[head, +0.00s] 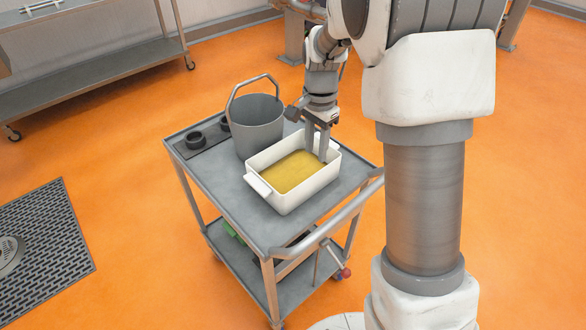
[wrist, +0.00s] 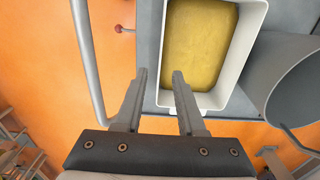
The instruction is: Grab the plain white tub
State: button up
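The white tub (head: 312,190) is a rectangular container with end handles, standing on the grey cart and holding a flat yellow filling (head: 290,172). It also shows in the wrist view (wrist: 246,60), partly cut off at the top. My gripper (head: 317,154) points down at the tub's far right end. In the wrist view my gripper (wrist: 159,75) is open, with nothing held. One finger appears over the yellow filling and the other outside the tub's left wall, so the wall lies between them in that view. I cannot tell whether the fingertips reach below the rim.
A grey bucket (head: 257,128) with a raised handle stands close behind the tub. Bare cart top lies left of the tub.

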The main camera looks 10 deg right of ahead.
jog(key=b, duration=0.1)
send_over(313, 194)
notch_tip(313, 194, down, 10)
jog(key=shift+a+r, duration=0.1)
notch_tip(313, 194, down, 5)
jog(key=shift+w+f+b, duration=0.1)
jog(key=shift+w+b, duration=0.05)
jog(key=shift+b, duration=0.35)
grip_shut()
jog(key=shift+w, duration=0.1)
dwell(1.0)
